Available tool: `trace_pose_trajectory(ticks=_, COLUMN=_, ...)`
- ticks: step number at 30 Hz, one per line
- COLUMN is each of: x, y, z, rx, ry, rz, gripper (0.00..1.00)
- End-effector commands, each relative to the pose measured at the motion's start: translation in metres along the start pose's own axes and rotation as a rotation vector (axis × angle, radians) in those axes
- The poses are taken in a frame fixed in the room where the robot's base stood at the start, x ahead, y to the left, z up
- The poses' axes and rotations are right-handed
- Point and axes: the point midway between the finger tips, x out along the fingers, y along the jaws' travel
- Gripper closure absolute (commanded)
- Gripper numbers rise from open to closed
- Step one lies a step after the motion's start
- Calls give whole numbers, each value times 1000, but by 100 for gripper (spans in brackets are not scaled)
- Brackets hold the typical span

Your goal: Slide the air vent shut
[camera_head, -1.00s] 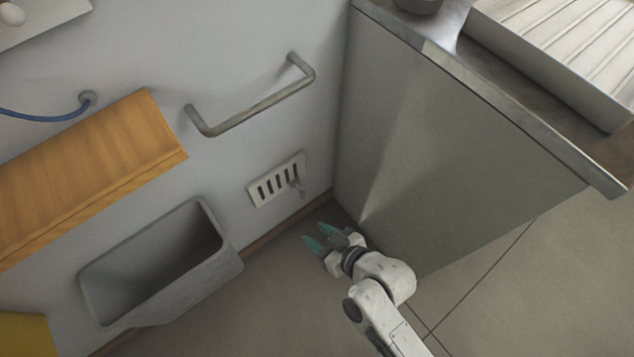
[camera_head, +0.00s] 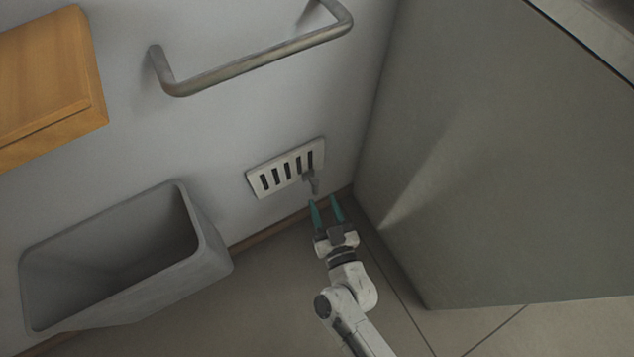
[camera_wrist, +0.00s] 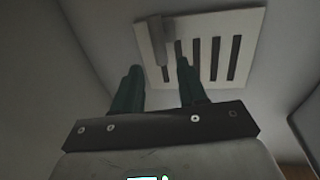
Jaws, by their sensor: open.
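The air vent (camera_head: 285,168) is a pale rectangular plate low on the wall, with several dark upright slots showing open. A small grey slider tab (camera_head: 312,182) sticks out near its lower right end in the head view. In the wrist view the vent (camera_wrist: 208,50) is at the top, with the tab (camera_wrist: 158,48) at its left end. My gripper (camera_head: 325,200) has green fingers, spread apart and empty, pointing up at the vent just below the tab. In the wrist view the gripper (camera_wrist: 157,75) has its fingertips on either side below the tab; whether they touch it cannot be told.
A grey cabinet side (camera_head: 500,150) stands close on the right. A metal rail (camera_head: 255,62) is fixed to the wall above the vent. A grey open bin (camera_head: 120,255) is at the left, below a wooden box (camera_head: 50,80). Floor is free below the vent.

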Motion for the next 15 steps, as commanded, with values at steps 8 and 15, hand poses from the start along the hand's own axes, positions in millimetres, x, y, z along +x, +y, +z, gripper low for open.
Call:
trace_pose_trajectory(ticks=8, x=48, y=-1, z=2, rx=2, ry=2, rz=-1, gripper=58)
trace_pose_trajectory(ticks=15, x=65, y=0, z=1, rx=1, ry=-1, rz=-1, gripper=58)
